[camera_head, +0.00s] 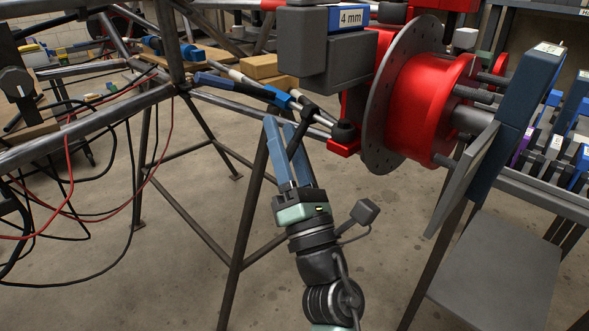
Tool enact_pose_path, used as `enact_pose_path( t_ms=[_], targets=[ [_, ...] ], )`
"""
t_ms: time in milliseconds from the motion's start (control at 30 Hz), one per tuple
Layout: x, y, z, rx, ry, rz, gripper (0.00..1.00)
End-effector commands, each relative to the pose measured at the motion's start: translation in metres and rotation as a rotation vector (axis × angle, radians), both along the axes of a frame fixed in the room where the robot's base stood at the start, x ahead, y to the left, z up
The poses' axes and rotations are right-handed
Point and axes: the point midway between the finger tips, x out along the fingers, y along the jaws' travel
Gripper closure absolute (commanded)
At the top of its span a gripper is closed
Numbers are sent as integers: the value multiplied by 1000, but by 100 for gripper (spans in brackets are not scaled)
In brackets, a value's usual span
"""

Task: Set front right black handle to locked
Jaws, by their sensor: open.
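My gripper (281,126) is in the middle of the view, with its two blue fingers pointing up and slightly left. The fingers are apart, and no held object shows between them. A round black knob (344,131) sits on a red bracket (344,148) to the right of the fingertips. A smaller black fitting (309,112) is on the silver rod just above and right of the fingertips. I cannot tell for sure which black part is the front right handle, or whether it is locked. Contact between the fingers and these parts cannot be made out.
A red hub with a grey disc (411,95) stands at the right. Steel tubes and a dark stand leg (247,215) are close to my gripper's left. Loose cables (70,190) hang at far left. Floor lies open below.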

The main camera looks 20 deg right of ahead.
Motion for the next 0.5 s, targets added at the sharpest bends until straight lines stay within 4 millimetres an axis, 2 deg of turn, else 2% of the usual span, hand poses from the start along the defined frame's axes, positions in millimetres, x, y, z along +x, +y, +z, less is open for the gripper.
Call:
enact_pose_path(
  t_ms=[500],
  targets=[
    [-77,4,-60,1,5,-1,54]
  ],
)
